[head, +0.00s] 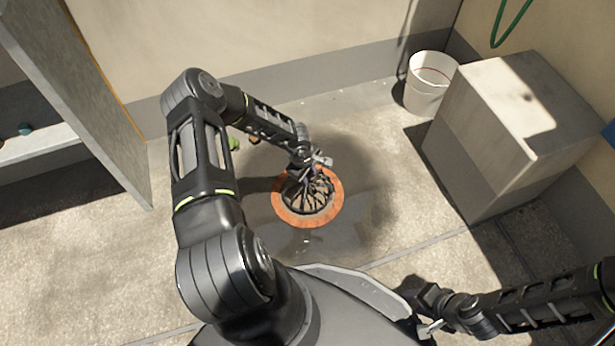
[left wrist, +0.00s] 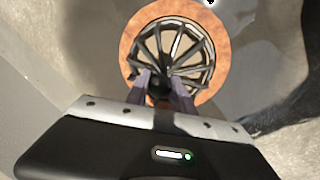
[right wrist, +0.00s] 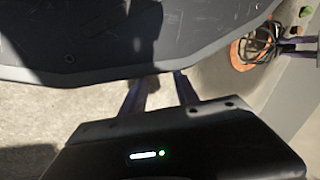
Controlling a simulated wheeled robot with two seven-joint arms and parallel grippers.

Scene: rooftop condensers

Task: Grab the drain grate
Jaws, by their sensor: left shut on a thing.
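The drain grate (head: 310,196) is a dark, domed basket of thin bars. It shows within an orange-brown ring (head: 279,210) on the floor; I cannot tell whether it is raised. My left gripper (head: 307,172) reaches down from above and is shut on the grate's top. In the left wrist view the grate (left wrist: 180,45) lies ahead, with the left fingers (left wrist: 164,88) on its near bars. The grate also shows at upper right in the right wrist view (right wrist: 262,40). My right gripper (right wrist: 158,82) is open and empty, close to my own body, low at right in the head view (head: 428,326).
A dark wet patch (head: 375,205) surrounds the ring. A large grey-beige block (head: 490,130) and a white bucket (head: 425,95) stand at right. A panel (head: 85,90) stands at left. A small green thing (head: 234,145) lies behind my left arm. A green hose (head: 512,22) hangs at upper right.

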